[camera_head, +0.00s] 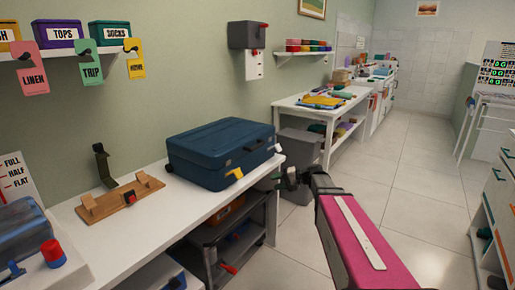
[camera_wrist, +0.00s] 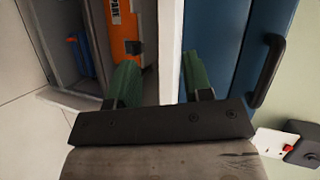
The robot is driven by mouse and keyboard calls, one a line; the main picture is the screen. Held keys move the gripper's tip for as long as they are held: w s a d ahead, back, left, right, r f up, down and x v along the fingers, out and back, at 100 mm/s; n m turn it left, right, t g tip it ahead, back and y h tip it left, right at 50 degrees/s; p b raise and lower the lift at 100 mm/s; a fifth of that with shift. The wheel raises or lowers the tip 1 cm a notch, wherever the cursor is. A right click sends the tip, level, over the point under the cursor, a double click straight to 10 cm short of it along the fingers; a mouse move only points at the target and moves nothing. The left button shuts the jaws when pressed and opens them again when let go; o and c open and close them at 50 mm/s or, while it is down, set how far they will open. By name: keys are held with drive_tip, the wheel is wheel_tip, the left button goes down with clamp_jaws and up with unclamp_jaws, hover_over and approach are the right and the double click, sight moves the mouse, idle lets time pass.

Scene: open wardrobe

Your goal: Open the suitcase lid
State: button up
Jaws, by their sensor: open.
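The blue suitcase (camera_head: 215,160) lies on the white table with its lid (camera_head: 222,138) down. A yellow tab (camera_head: 234,173) sticks out at its front, and a dark handle (camera_head: 254,146) is on its right end. My gripper (camera_head: 276,181) is near the table's right front corner, just off the suitcase's right end. In the wrist view my gripper (camera_wrist: 161,72) has its two green fingers apart, with nothing held between them. The suitcase (camera_wrist: 213,45) fills the area beyond the right finger, and its black handle (camera_wrist: 271,70) is farther right. I cannot tell whether a finger touches it.
The white table edge (camera_wrist: 171,48) runs up between my fingers in the wrist view. An orange case (camera_wrist: 123,30) sits on the shelf below. A wooden stand (camera_head: 122,197) is left of the suitcase, and a grey bin (camera_head: 298,152) stands behind my gripper. The right-hand floor is open.

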sight(257, 146)
drive_tip(key=w+d+r+t+y, duration=0.1)
drive_tip(key=w+r+t+y, duration=0.1)
drive_tip(key=w+r+y, duration=0.7)
drive_tip(key=a+r+h, duration=0.1)
drive_tip(key=a, duration=0.2)
drive_tip(key=a+r+h, duration=0.1)
drive_tip(key=a, duration=0.2)
drive_tip(key=a+r+h, duration=0.1)
drive_tip(key=a+r, duration=0.1)
drive_tip(key=a, duration=0.2)
drive_tip(key=shift+w+a, duration=0.1)
drive_tip(key=shift+w, duration=0.25)
clamp_jaws()
